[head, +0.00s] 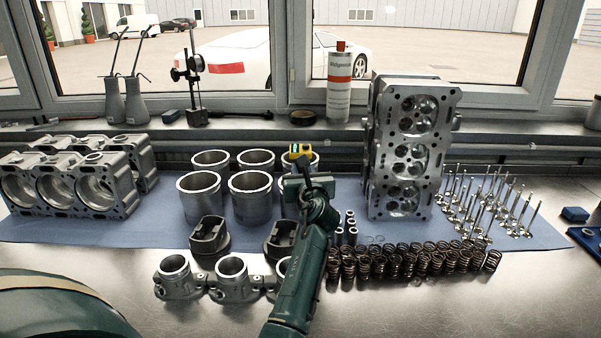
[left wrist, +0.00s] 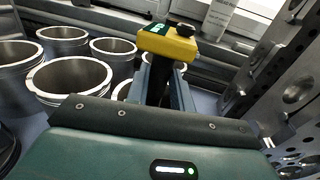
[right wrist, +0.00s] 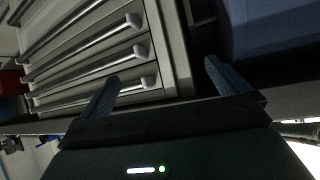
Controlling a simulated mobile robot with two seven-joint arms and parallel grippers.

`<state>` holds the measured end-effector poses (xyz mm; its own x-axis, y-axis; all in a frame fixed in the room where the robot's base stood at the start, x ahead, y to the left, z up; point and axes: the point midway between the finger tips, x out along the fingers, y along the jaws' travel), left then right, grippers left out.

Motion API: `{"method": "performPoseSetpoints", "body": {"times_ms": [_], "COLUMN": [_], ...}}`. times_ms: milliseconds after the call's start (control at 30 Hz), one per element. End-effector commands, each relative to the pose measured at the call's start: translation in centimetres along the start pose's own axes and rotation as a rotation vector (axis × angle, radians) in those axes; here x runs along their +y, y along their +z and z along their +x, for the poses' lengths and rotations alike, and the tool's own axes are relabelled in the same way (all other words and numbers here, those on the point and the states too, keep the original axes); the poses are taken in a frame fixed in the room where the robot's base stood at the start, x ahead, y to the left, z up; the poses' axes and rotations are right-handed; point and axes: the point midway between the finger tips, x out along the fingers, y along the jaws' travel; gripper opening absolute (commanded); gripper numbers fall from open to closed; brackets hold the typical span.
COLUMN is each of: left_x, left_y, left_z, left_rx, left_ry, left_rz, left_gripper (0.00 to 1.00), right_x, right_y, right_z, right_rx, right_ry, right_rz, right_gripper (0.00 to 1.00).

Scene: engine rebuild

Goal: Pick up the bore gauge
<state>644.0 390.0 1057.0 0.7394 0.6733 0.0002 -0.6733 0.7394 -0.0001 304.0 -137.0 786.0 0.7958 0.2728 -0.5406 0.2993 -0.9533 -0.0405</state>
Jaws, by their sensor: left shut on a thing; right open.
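The bore gauge (head: 299,151) shows its yellow head just above my left gripper (head: 303,172) in the head view, in front of the metal cylinder liners' right side. In the left wrist view the yellow head of the bore gauge (left wrist: 168,43) stands above the jaws, and its dark shaft sits between the fingers of my left gripper (left wrist: 163,82), which are shut on it. The lower end of the gauge is hidden. My right gripper (right wrist: 163,84) is open and empty in the right wrist view, facing a drawer cabinet. It does not show in the head view.
Cylinder liners (head: 252,199) stand left of my left gripper. A cylinder head (head: 409,150) stands upright to the right. Valve springs (head: 410,262) and pistons (head: 210,237) lie in front. Drawers (right wrist: 95,45) face my right gripper.

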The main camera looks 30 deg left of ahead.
Motion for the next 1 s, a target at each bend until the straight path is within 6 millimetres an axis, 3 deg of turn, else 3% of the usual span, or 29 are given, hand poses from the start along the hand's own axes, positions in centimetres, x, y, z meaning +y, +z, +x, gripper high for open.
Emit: {"method": "performPoseSetpoints", "body": {"times_ms": [267, 633, 733, 1000], "left_x": [0.0, 0.0, 0.0, 0.0], "left_y": [1.2, 8.1, 9.4, 11.1], "left_z": [0.0, 0.0, 0.0, 0.0], "left_rx": [-0.008, -0.010, -0.008, -0.005], "left_ry": [0.000, 0.000, 0.001, 0.000], "left_rz": [-0.002, -0.002, -0.002, 0.000], "left_gripper": [0.00, 0.00, 0.00, 0.00], "right_x": [0.1, 0.5, 0.7, 0.6], "right_y": [-0.5, -0.9, -0.4, -1.3], "right_z": [-0.1, -0.6, -0.4, -1.1], "right_rx": [0.005, -0.014, -0.027, -0.027], "right_ry": [0.001, 0.014, 0.023, 0.022], "right_rz": [-0.001, 0.005, 0.011, 0.010], "right_gripper": [1.00, 1.00, 1.00, 1.00]}}
